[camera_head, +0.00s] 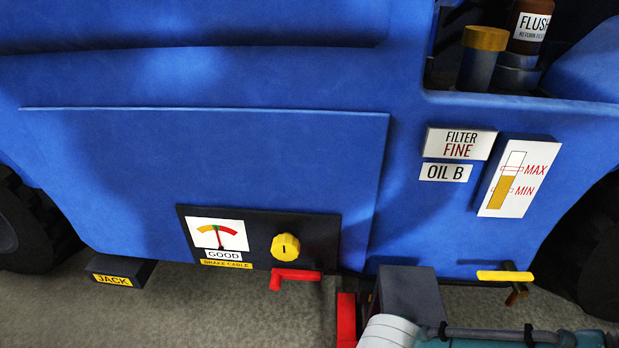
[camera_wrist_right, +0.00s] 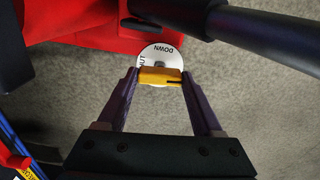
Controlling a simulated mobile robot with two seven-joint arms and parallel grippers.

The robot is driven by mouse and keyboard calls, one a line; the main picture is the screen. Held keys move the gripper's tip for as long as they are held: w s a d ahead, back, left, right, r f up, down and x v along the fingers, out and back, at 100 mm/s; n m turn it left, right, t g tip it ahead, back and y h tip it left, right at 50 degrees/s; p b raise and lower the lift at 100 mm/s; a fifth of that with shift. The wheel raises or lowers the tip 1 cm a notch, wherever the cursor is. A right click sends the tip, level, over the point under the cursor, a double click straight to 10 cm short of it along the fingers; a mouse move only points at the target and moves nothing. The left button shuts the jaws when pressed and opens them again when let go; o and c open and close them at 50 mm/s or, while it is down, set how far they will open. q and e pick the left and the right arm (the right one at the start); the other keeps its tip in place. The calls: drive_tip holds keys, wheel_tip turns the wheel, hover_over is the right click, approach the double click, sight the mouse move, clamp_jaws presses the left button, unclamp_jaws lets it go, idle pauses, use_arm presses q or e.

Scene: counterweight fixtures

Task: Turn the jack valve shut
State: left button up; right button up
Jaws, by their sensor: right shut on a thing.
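The jack valve shows in the right wrist view as a yellow handle (camera_wrist_right: 161,77) over a white round dial (camera_wrist_right: 160,55). The dial carries the word DOWN and a partly covered word ending in UT. My right gripper (camera_wrist_right: 160,78) has its two dark fingers closed on the sides of the yellow handle. The dial sits beside a red body (camera_wrist_right: 95,25), with a dark bar (camera_wrist_right: 230,20) above. In the head view a red part (camera_head: 346,320) shows low in the middle. The valve and right fingertips cannot be made out there. My left gripper is in neither view.
A blue vehicle side (camera_head: 200,150) fills the head view. A black panel (camera_head: 325,240) holds a gauge, yellow knob (camera_head: 285,246) and red lever (camera_head: 294,277). A JACK block (camera_head: 118,270) is low left. A yellow T-handle (camera_head: 505,276) sticks out at right.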

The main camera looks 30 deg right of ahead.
drive_tip(key=shift+m, duration=0.7)
drive_tip(key=o, duration=1.4)
drive_tip(key=shift+c, duration=0.2)
drive_tip(key=shift+r, duration=0.1)
wheel_tip(320, 180, up, 10)
drive_tip(key=p, duration=0.9)
